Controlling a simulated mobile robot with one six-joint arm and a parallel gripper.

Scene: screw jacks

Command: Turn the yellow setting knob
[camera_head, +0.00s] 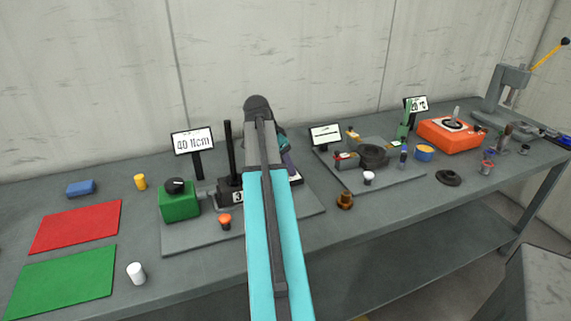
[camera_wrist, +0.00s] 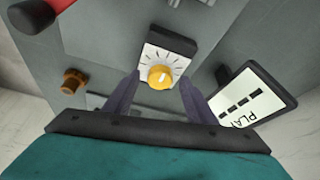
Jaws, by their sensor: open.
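The yellow setting knob (camera_wrist: 160,76) sits on a white dial plate with black marks (camera_wrist: 150,60) on a small dark box, in the wrist view. A white pointer line shows on the knob. My gripper (camera_wrist: 161,84) is open, with one finger on each side of the knob in the picture. I cannot tell whether the fingers touch it or how high above it they are. In the head view, my arm hides the knob. Part of my gripper (camera_head: 287,158) shows there behind the arm, beside the black post (camera_head: 230,150) on the left grey plate (camera_head: 195,237).
In the wrist view, a display (camera_wrist: 252,100) is close on the right and a brown knob (camera_wrist: 74,81) is at left. In the head view, a green block (camera_head: 179,206), an orange button (camera_head: 225,221) and a display (camera_head: 192,141) stand left of my arm.

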